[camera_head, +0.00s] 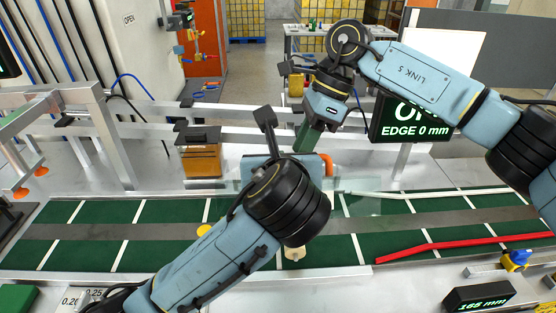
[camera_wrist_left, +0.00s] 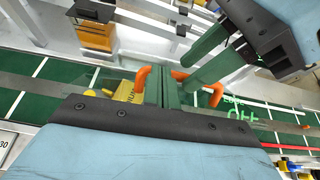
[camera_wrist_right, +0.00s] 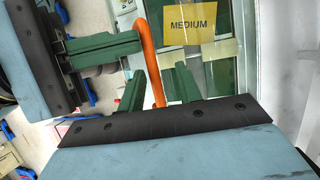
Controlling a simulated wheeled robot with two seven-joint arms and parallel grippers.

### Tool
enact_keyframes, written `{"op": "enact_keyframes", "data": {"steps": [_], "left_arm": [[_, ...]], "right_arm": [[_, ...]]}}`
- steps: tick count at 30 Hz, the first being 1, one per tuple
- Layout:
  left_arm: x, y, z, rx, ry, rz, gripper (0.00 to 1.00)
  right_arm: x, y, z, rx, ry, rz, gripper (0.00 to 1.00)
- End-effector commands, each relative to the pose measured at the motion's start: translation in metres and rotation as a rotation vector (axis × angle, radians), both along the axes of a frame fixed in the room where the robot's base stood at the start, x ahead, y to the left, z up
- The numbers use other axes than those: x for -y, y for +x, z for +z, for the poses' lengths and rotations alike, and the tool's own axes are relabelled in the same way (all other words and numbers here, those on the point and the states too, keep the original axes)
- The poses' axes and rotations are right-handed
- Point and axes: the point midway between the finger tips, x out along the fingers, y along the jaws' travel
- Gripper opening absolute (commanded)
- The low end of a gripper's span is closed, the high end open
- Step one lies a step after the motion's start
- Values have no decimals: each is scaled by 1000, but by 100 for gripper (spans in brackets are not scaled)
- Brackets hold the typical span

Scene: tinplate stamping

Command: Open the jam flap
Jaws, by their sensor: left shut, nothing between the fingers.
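The jam flap (camera_wrist_right: 207,75) is a clear pane with a yellow MEDIUM label (camera_wrist_right: 188,25) in the right wrist view. Its orange handle (camera_wrist_right: 145,40) passes between the two green fingers of my right gripper (camera_wrist_right: 158,80), which are apart; I cannot tell whether they touch it. In the head view, an orange bit of handle (camera_head: 327,165) shows just below the right gripper (camera_head: 306,138). My left gripper (camera_wrist_left: 162,88) is shut and empty beside the handle (camera_wrist_left: 212,92), close to the right gripper's finger. In the head view the left fingers are hidden behind the wrist.
The green conveyor belt (camera_head: 90,255) runs across the front, with a red rail (camera_head: 470,243) on its right. A display reading EDGE 0 mm (camera_head: 415,115) stands behind right. A brown block (camera_head: 201,160) is on the frame behind left. A small 165 mm display (camera_head: 480,297) stands front right.

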Motion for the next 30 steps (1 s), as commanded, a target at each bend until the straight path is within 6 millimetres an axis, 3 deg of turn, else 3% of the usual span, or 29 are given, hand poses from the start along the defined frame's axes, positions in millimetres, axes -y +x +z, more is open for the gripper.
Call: {"op": "enact_keyframes", "data": {"steps": [11, 24, 30], "left_arm": [[-2, 2, -5, -11, 8, 7, 0], [-3, 2, -6, -12, 9, 8, 0], [-3, 2, -6, -12, 9, 9, 0]], "right_arm": [[2, 0, 10, 1, 4, 4, 34], [35, 12, 89, 4, 3, 1, 34], [43, 15, 109, 4, 3, 2, 34]]}}
